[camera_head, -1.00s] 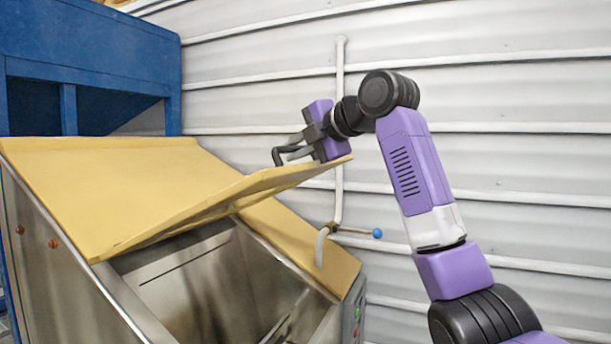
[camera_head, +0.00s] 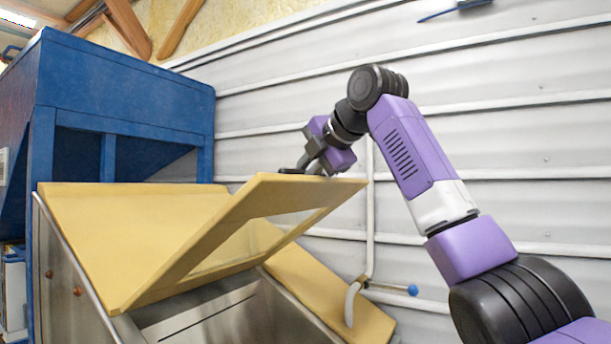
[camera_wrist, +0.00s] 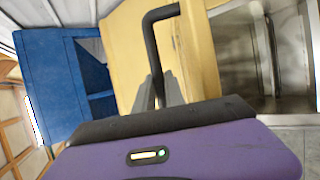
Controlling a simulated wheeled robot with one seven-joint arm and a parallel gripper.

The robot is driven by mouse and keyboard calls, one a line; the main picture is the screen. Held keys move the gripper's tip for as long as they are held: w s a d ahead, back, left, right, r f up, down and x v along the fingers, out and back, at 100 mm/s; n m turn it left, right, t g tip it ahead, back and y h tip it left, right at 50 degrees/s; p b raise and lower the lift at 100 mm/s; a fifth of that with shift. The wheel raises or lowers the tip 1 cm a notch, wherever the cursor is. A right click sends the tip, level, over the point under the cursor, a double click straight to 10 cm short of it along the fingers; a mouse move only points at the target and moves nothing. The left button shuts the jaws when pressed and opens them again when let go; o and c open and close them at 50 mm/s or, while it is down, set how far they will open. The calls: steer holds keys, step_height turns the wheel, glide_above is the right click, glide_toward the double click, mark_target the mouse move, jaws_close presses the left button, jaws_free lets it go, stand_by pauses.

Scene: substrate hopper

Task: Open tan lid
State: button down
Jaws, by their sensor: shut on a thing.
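The tan lid (camera_head: 225,232) of the steel hopper (camera_head: 235,311) is tilted up, partly open, with its underside and a pale panel showing. My gripper (camera_head: 308,165) is at the lid's raised right end, shut on the dark handle; the fingertips are small and partly hidden there. In the wrist view the black bent handle (camera_wrist: 152,50) runs down between my gripper's fingers (camera_wrist: 165,92), with the tan lid behind it. The steel inside of the hopper also shows in the wrist view (camera_wrist: 285,55).
A blue frame structure (camera_head: 125,95) stands behind the hopper at the left. A grey pipe with a blue-knobbed valve (camera_head: 412,290) is at the hopper's right side. A corrugated white wall (camera_head: 500,130) is behind my arm.

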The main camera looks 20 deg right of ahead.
steer(key=shift+a+f, duration=0.1)
steer(key=shift+f, duration=0.05)
steer(key=c, duration=1.7)
jaws_free()
steer(key=shift+w, duration=0.1)
steer(key=b+v, duration=0.2)
steer(key=v, duration=0.6)
steer(key=shift+b, duration=0.35)
